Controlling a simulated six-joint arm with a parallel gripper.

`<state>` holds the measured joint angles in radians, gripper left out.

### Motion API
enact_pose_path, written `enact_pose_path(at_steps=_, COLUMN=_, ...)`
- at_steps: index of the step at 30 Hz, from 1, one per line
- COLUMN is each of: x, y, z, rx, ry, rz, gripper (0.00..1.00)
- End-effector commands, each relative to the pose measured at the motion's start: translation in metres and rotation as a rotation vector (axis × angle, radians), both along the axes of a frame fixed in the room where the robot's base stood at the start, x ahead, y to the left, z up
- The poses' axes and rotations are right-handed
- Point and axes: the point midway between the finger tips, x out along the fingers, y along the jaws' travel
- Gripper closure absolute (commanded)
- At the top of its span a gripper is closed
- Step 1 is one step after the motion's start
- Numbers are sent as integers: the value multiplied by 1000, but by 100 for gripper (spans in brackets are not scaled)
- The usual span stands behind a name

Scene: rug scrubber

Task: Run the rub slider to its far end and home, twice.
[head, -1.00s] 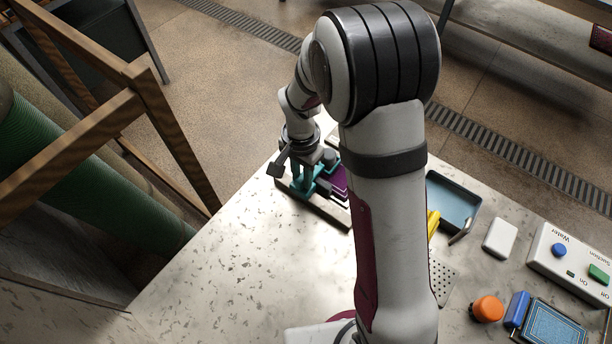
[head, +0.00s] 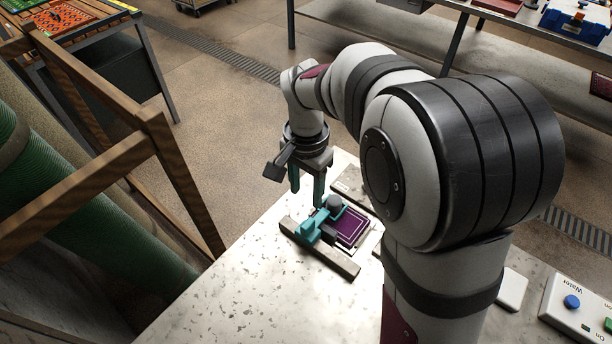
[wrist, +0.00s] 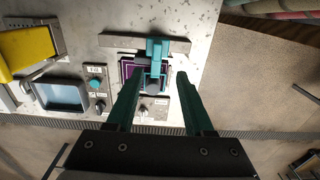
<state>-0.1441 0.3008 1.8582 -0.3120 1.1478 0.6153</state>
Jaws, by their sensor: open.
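The rub slider (head: 311,228) is a teal carriage with a dark round knob, set over a purple rug patch (head: 353,226) beside a grey-brown rail (head: 326,252). In the head view it sits toward the rail's left part. In the wrist view the slider (wrist: 155,52) lies straight ahead, its knob (wrist: 153,86) between the lines of my fingers. My gripper (head: 307,198) is open and empty, its two teal fingers pointing down, above and just behind the slider. The wrist view shows clear space between the slider and each finger of my gripper (wrist: 157,76).
A control box with a blue Water knob (head: 572,302) stands at the right. The wrist view shows a blue-grey tray (wrist: 62,95), a yellow object (wrist: 28,48) and small knobs to the left. The table's front left is clear. A wooden frame (head: 150,120) stands at left.

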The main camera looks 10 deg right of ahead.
Motion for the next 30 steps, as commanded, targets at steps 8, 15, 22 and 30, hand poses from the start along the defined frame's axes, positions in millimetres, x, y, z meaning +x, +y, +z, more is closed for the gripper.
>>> enact_pose_path(at_steps=8, x=0, y=0, z=39, rx=1, ry=-1, rz=-1, gripper=48)
enact_pose_path(at_steps=15, x=0, y=0, z=39, rx=0, ry=0, rz=0, gripper=48)
enact_pose_path(at_steps=22, x=-4, y=-4, z=21, rx=-2, ry=8, rz=0, gripper=48)
enact_pose_path(at_steps=30, x=-5, y=-4, z=-58, rx=-2, ry=11, rz=0, gripper=48)
